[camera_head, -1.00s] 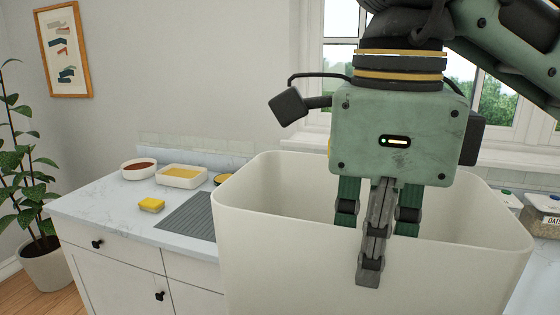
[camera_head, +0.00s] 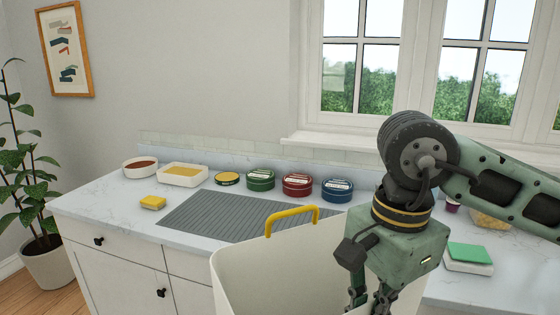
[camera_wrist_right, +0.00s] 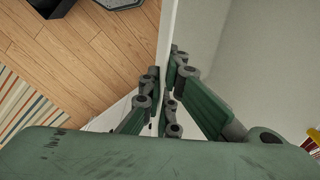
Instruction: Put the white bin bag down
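The white thing is a stiff, open-topped bin (camera_head: 285,275) with a yellow handle (camera_head: 292,220) on its far rim. It stands low at the front of the head view, its lower part cut off by the frame. No separate bag shows. My right gripper (camera_head: 371,300) points down at the bin's right side. In the right wrist view its fingers (camera_wrist_right: 163,88) lie close on both sides of the bin's thin wall (camera_wrist_right: 166,35), shut on it. What is under the bin is hidden. My left gripper is not in view.
The counter behind the bin holds a grey ribbed mat (camera_head: 225,215), a yellow sponge (camera_head: 153,202), two dishes and several round tins. A green-topped block (camera_head: 469,254) lies at the right. The wrist view shows wooden floor (camera_wrist_right: 95,65) and a striped rug (camera_wrist_right: 25,105).

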